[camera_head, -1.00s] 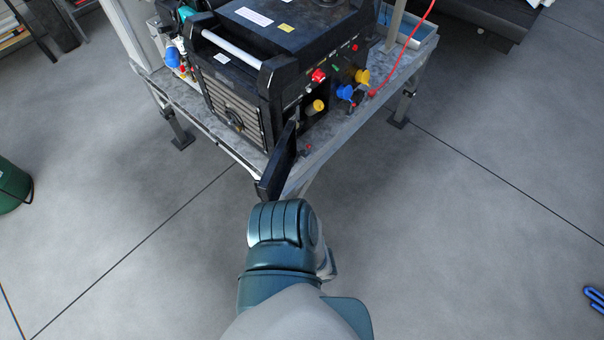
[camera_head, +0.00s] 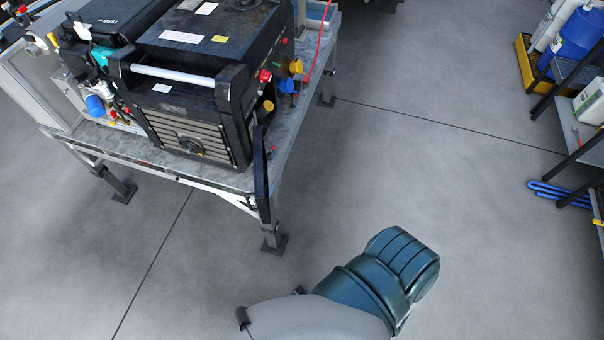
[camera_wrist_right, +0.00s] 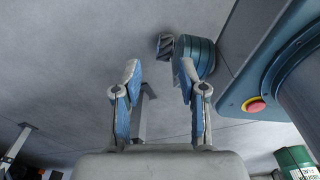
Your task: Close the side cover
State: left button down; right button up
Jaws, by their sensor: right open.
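The side cover (camera_head: 261,175) is a thin black panel at the front right corner of the black machine (camera_head: 195,95). It stands open, swung out past the edge of the metal table and seen nearly edge-on. In the right wrist view my right gripper (camera_wrist_right: 160,75) is open, with its two fingers apart and nothing between them. The cover does not show in that view. In the head view a teal and grey arm link of mine is at the bottom, apart from the cover, with floor between them. My left gripper is in neither view.
The machine stands on a metal table (camera_head: 300,125) with legs. Colored knobs (camera_head: 288,78) stick out of its right side, and a red cable (camera_head: 318,45) runs there. A shelf (camera_head: 575,130) with containers is at the right. The floor between is clear.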

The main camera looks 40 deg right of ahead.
aim_at(256, 176)
jog(key=i+j+z, duration=0.15)
jog(key=z, duration=0.3)
jog(key=i+j+z, duration=0.2)
jog(key=z, duration=0.3)
jog(key=i+j+z, duration=0.15)
jog(key=j+z, duration=0.55)
jog(key=z, duration=0.2)
jog(key=i, duration=0.05)
